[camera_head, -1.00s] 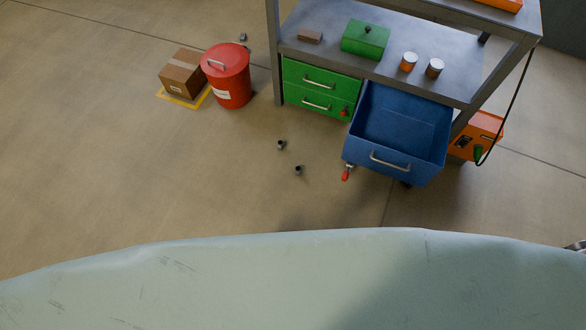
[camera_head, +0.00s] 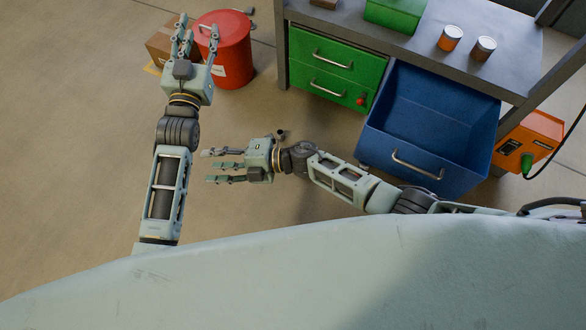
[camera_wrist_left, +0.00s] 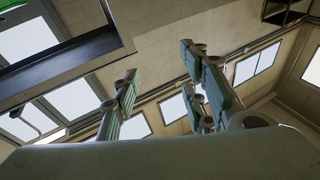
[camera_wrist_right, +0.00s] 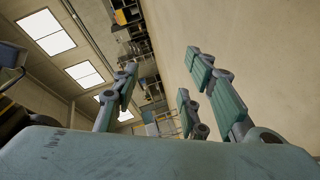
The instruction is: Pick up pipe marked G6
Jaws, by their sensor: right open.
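A small dark pipe (camera_head: 281,134) stands on the floor, just above my right wrist in the head view. Another small pipe (camera_head: 249,10) is on the floor behind the red bin. No marking is legible on either, so I cannot tell which is G6. My right gripper (camera_head: 208,167) is open and empty, pointing left over the floor; its spread fingers show in the right wrist view (camera_wrist_right: 160,90). My left gripper (camera_head: 195,32) is open, pointing up in the picture, in front of the box and bin. The left wrist view shows its fingers apart (camera_wrist_left: 160,90).
The red lidded bin (camera_head: 228,65) and a cardboard box (camera_head: 160,42) stand at upper left. A workbench (camera_head: 500,75) has green drawers (camera_head: 335,65) and a pulled-out blue drawer (camera_head: 425,125). An orange unit (camera_head: 530,135) stands at right. Floor between the arms is clear.

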